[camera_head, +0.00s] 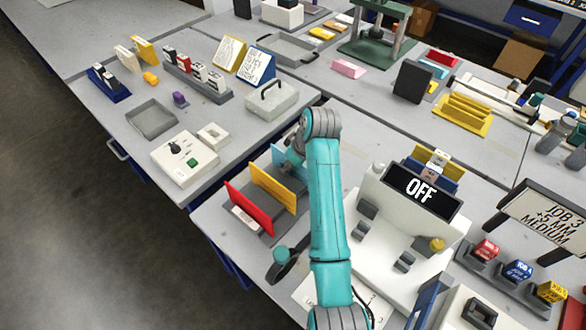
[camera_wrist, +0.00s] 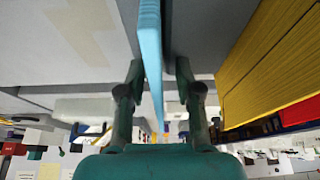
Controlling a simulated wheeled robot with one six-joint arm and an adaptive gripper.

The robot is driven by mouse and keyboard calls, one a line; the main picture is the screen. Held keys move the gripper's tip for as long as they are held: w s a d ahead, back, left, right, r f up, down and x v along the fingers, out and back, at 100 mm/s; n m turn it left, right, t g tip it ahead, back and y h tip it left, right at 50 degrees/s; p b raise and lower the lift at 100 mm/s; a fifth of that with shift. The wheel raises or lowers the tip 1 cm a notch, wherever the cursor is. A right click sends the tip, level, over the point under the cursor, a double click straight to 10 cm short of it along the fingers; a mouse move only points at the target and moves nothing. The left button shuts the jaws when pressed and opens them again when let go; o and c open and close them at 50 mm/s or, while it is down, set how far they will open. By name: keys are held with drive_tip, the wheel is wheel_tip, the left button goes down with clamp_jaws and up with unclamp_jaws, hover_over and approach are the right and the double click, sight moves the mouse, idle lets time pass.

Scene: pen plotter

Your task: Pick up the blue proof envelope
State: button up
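The blue proof envelope (camera_head: 278,156) stands upright in a rack on the table, at the upper end of a row with a yellow envelope (camera_head: 272,186) and a red envelope (camera_head: 250,207). My arm hides part of it in the head view. In the wrist view the light-blue envelope (camera_wrist: 151,45) stands edge-on between the two fingers of my gripper (camera_wrist: 158,70). The fingers are apart, one on each side, with a visible gap on the right; the left finger is very close, and I cannot tell whether it touches.
The yellow envelope is close on the right in the wrist view (camera_wrist: 270,60). A white device with an OFF display (camera_head: 420,191) stands right of my arm. A bare tabletop strip (camera_head: 225,215) lies left of the rack.

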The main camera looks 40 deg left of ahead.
drive_tip(key=shift+c, duration=0.2)
clamp_jaws()
